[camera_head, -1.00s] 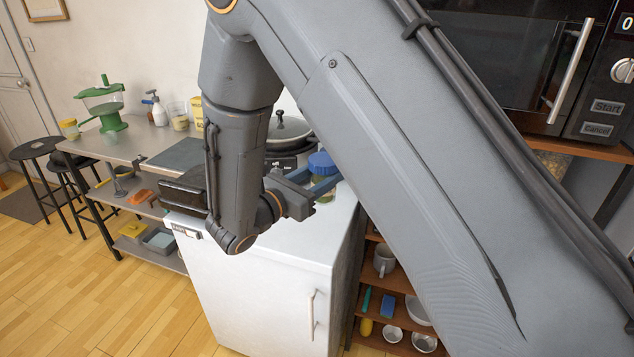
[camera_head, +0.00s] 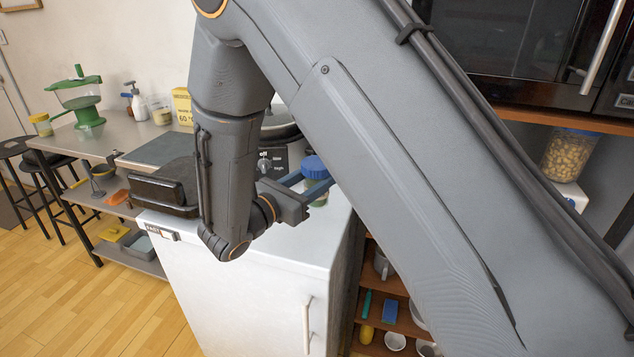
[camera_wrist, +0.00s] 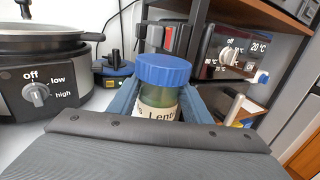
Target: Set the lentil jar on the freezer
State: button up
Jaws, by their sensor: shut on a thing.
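The lentil jar (camera_wrist: 158,97) has a blue lid, greenish contents and a pale label reading "Lent" in the wrist view. In the head view the jar (camera_head: 315,176) is partly hidden behind my gripper and arm. My gripper (camera_head: 308,186) is shut on it, with a blue finger on each side; the gripper (camera_wrist: 160,106) also shows in the wrist view. The jar is upright over the white freezer's (camera_head: 255,283) top, near its right side. Its base is hidden, so I cannot tell whether it touches the top.
A slow cooker (camera_head: 272,150) with a control knob stands at the back of the freezer. A black object (camera_head: 165,188) is at the front left. Shelves (camera_head: 372,335) stand right of the freezer. A jar of nuts (camera_head: 568,155) sits below the microwave (camera_head: 520,45). Some freezer top near the front is clear.

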aim_at(316, 202)
jog(key=shift+s+a+r, duration=0.1)
dwell(0.3)
jog(key=shift+f+b, duration=1.25)
jog(key=shift+f, duration=1.25)
jog(key=shift+f, duration=0.1)
jog(key=shift+f+b, duration=0.35)
jog(key=shift+f, duration=0.3)
jog(key=shift+f, duration=0.25)
jog(key=o, duration=1.4)
jog(key=b+v, duration=0.1)
jog(key=v, duration=0.7)
jog(key=shift+b, duration=0.35)
